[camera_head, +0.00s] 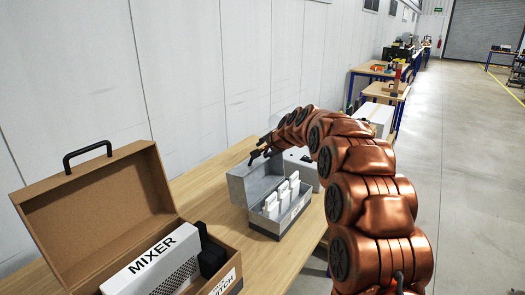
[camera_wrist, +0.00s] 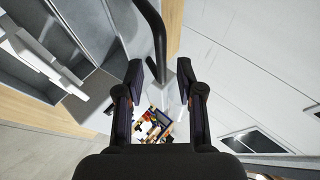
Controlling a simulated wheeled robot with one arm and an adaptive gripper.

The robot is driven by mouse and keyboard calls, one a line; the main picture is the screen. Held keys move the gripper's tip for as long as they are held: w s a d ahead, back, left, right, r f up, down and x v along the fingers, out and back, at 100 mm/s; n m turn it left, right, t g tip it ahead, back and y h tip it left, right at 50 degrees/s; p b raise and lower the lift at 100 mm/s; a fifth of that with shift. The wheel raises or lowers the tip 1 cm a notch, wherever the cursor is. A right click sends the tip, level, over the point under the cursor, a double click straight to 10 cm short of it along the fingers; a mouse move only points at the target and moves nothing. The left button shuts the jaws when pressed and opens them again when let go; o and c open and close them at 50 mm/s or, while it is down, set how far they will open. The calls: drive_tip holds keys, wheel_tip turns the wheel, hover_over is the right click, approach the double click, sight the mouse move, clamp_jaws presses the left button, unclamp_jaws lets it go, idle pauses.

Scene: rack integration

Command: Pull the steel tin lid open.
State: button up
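The steel tin (camera_head: 292,216) is a grey box on the wooden bench, holding several white upright pieces (camera_head: 283,192). Its grey lid (camera_head: 258,184) stands raised along the wall side of the tin. My gripper (camera_head: 257,156) is at the top edge of the lid. In the wrist view my gripper (camera_wrist: 162,76) has its two black fingers apart. A dark bar handle (camera_wrist: 156,38) reaches down between the fingertips, with a clear gap to the right finger. Whether it touches the left finger is hard to tell. Grey tin panels (camera_wrist: 88,28) show at the upper left.
An open brown case (camera_head: 95,215) with a black handle and a box marked MIXER (camera_head: 155,262) stands at the front left. Another grey case (camera_head: 302,168) stands behind the tin. The wall (camera_head: 180,80) runs close along the bench's left. Open floor (camera_head: 470,170) lies right.

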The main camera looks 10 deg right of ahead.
drive_tip(key=v, duration=0.8)
drive_tip(key=shift+s+r, duration=0.25)
drive_tip(key=s+a+f+n+g, duration=0.2)
drive_tip(key=s+f+n+g, duration=0.1)
drive_tip(key=s, duration=1)
drive_tip(key=s+a+f+n+g+h, duration=0.1)
drive_tip(key=s+a+f+n+g, duration=0.2)
drive_tip(key=s, duration=0.9)
drive_tip(key=s+a+f+n+g, duration=0.2)
drive_tip(key=s+f, duration=0.1)
drive_tip(key=s, duration=1)
drive_tip(key=s+d+f+n+g+h, duration=0.1)
drive_tip(key=s+d+f+g, duration=0.1)
drive_tip(key=s, duration=0.7)
drive_tip(key=s+d+f+n+g+h, duration=0.1)
drive_tip(key=s+f+n+g, duration=0.1)
drive_tip(key=s, duration=0.8)
drive_tip(key=shift+d+f, duration=0.4)
drive_tip(key=shift+f, duration=0.05)
drive_tip(key=shift+a, duration=0.1)
